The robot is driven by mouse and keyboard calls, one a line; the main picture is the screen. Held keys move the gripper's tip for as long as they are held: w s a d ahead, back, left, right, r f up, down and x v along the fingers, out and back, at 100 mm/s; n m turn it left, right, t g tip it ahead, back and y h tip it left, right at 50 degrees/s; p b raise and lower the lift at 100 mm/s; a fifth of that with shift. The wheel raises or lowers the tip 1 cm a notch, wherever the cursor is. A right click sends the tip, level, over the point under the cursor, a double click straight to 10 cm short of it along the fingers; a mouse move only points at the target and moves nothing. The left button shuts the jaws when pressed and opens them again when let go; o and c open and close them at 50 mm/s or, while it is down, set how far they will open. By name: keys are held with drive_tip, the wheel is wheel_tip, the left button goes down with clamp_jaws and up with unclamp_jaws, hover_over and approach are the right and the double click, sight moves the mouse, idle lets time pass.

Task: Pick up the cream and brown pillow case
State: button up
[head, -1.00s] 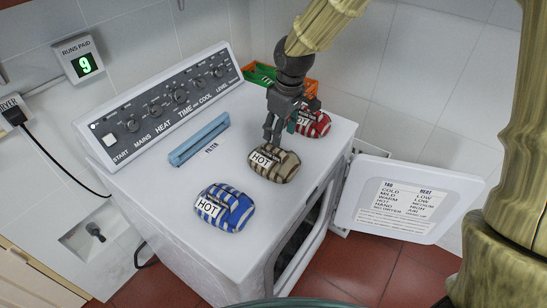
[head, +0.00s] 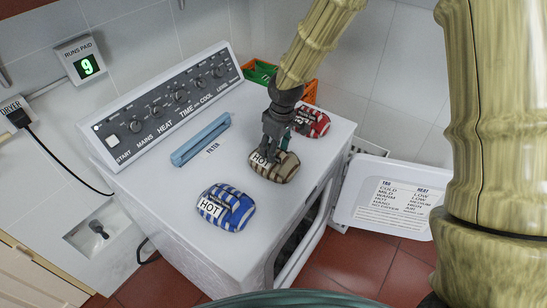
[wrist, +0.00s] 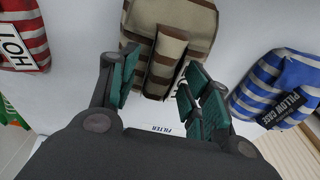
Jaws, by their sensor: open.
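The cream and brown pillow case (head: 283,167) lies folded on top of the white dryer, with a HOT label on it. It also shows in the wrist view (wrist: 165,65). My gripper (head: 270,153) is right above it, pointing down, and hides part of its label. In the wrist view my gripper (wrist: 155,88) is open, with its teal-padded fingers apart on either side of the near part of the pillow case. I cannot tell whether the fingers touch it.
A blue striped pillow case (head: 226,207) lies nearer the front left on the dryer top (head: 185,190). A red striped one (head: 312,121) lies behind my gripper. An orange crate (head: 306,92) stands at the back. The blue filter (head: 201,139) and control panel (head: 165,110) line the left. The dryer door (head: 388,196) hangs open.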

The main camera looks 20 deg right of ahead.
drive_tip(key=shift+f, duration=0.6)
clamp_jaws()
drive_tip(key=shift+r, duration=0.15)
